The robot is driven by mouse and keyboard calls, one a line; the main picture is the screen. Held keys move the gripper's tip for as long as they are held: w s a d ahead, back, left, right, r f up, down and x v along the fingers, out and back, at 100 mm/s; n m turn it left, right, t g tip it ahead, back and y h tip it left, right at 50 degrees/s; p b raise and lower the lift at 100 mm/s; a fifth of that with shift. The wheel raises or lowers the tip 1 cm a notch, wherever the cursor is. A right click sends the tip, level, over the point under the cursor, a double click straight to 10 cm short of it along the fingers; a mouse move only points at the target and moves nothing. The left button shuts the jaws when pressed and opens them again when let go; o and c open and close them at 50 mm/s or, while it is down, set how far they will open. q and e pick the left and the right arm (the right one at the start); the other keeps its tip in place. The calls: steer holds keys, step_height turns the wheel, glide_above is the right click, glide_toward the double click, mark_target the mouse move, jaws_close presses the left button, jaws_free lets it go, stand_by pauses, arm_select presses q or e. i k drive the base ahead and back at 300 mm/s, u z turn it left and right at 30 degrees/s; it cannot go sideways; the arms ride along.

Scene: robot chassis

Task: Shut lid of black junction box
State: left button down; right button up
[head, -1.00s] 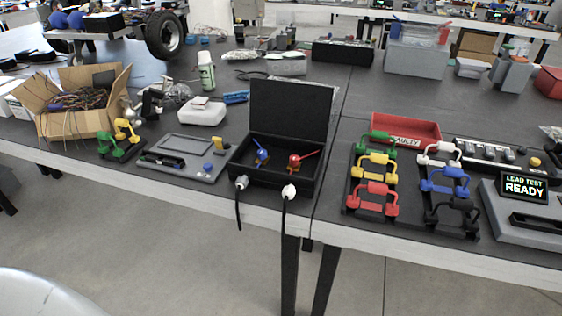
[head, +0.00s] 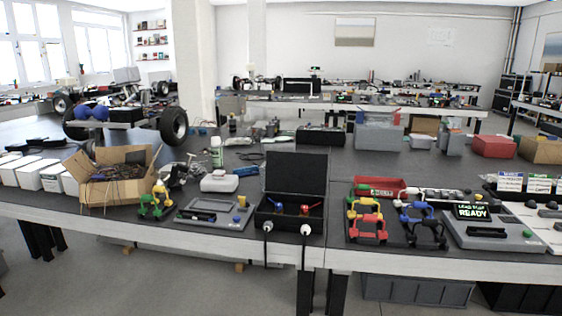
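The black junction box (head: 290,226) stands near the front edge of the table, right of the picture's middle. Its lid (head: 296,172) is open and stands upright at the back of the box. Inside are a blue part (head: 279,206) and a red part (head: 305,208). Two cables with pale fittings (head: 306,230) come out of the front wall and hang over the table edge. Neither of my grippers is in view.
A grey tray (head: 213,213) lies left of the box, with a cardboard box of wires (head: 118,189) further left. Coloured lead sets (head: 366,218) and a lead test unit (head: 490,234) stand to the right. Grey floor is free before the table.

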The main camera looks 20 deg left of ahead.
mark_target(287, 172)
steer(key=u, duration=1.15)
steer(key=i, duration=0.75)
steer(key=z, duration=0.4)
